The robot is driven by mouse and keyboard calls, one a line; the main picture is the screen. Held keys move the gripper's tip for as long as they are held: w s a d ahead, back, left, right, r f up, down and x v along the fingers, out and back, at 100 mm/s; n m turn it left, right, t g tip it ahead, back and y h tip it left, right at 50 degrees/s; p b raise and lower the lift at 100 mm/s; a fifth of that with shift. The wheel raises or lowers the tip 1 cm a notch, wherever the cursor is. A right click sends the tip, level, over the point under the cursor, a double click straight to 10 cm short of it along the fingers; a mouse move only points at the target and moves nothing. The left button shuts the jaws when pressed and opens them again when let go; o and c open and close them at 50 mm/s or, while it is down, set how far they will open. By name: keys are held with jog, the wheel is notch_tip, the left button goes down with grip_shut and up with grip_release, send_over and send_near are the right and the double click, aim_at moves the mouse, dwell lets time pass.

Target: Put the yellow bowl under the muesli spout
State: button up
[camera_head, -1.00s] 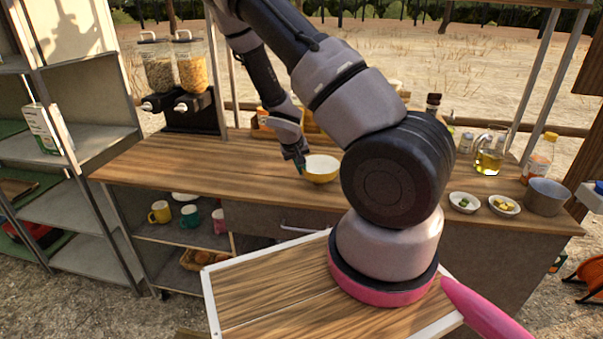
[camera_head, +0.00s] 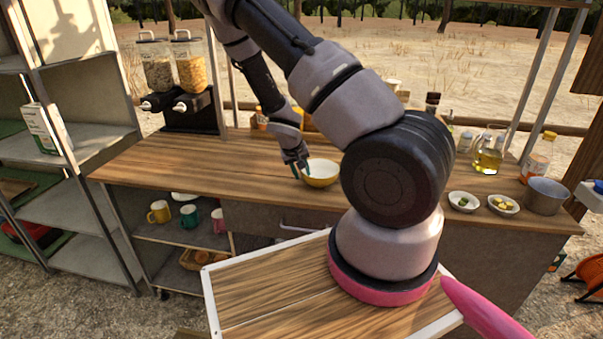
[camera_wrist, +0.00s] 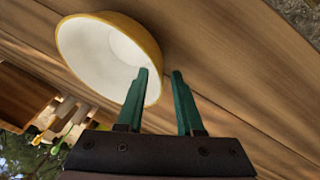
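The yellow bowl (camera_head: 322,181), white inside, stands upright on the wooden counter (camera_head: 200,160). My gripper (camera_head: 300,172) is at the bowl's left edge, pointing down. In the wrist view the bowl (camera_wrist: 85,50) fills the upper left. There my gripper (camera_wrist: 160,72) has its green fingers apart: one overlaps the bowl's inside near the rim, the other is outside it. Whether they touch the rim is unclear. Two clear dispensers stand at the counter's back left: one with greyish flakes (camera_head: 158,73), one with orange flakes (camera_head: 191,70).
The counter between the bowl and the dispensers is clear. Two small white dishes (camera_head: 463,202) (camera_head: 503,205), a pot (camera_head: 546,196) and an oil jug (camera_head: 488,155) stand on the right. My arm hides the counter's middle. A metal shelf (camera_head: 85,190) stands at the left.

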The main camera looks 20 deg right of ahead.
jog(key=v, duration=1.2)
